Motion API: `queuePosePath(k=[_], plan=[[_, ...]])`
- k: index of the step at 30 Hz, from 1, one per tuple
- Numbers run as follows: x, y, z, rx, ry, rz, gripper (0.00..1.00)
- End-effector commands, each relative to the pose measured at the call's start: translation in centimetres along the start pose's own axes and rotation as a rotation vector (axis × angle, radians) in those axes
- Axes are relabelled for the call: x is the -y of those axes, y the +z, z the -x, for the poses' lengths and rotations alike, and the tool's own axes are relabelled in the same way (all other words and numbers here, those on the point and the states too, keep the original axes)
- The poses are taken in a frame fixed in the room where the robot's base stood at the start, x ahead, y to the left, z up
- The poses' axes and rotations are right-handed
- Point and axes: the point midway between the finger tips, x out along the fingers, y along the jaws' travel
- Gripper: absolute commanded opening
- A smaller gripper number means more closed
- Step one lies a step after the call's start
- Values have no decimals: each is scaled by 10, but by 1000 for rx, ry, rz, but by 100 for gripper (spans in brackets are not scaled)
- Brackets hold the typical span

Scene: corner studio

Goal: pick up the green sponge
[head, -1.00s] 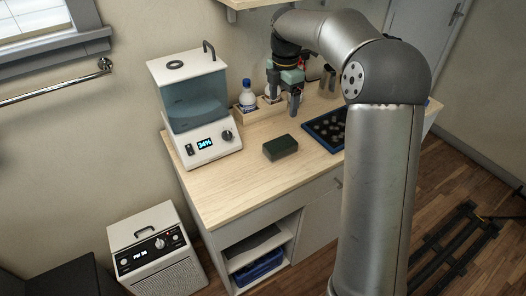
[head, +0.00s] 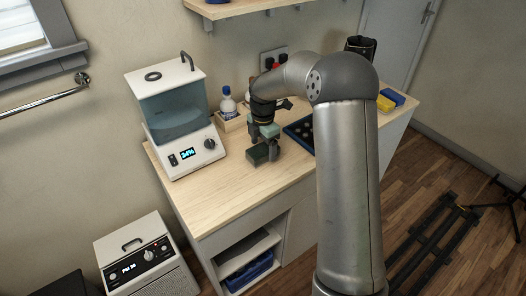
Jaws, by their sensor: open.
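The dark green sponge (head: 258,156) lies on the light wooden countertop (head: 220,194), right of the machine with the clear tank. My gripper (head: 264,146) points down right at the sponge, its fingers apart and low. One finger shows at the sponge's right end and partly hides it. I cannot tell whether the fingers touch the sponge or how far down they reach beside it.
The tank machine (head: 184,158) stands left of the gripper. A white bottle with a blue cap (head: 228,102) stands behind. A dark tray (head: 299,131) lies to the right, partly behind my arm. Yellow (head: 385,104) and blue (head: 393,96) blocks lie farther right. The front counter is clear.

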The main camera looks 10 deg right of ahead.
Motion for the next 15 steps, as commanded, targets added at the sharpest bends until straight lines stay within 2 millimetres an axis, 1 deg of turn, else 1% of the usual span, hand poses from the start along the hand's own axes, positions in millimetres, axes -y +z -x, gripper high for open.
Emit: queuePosePath(k=[1, 4, 11, 12, 14, 15], plan=[[0, 0, -6, -1, 0, 1, 80], [0, 0, -16, 0, 1, 1, 80], [-1, 0, -18, 1, 2, 0, 80], [-1, 0, -18, 1, 2, 0, 77], [-1, 0, -18, 1, 2, 0, 61], [-1, 0, -18, 1, 2, 0, 49]])
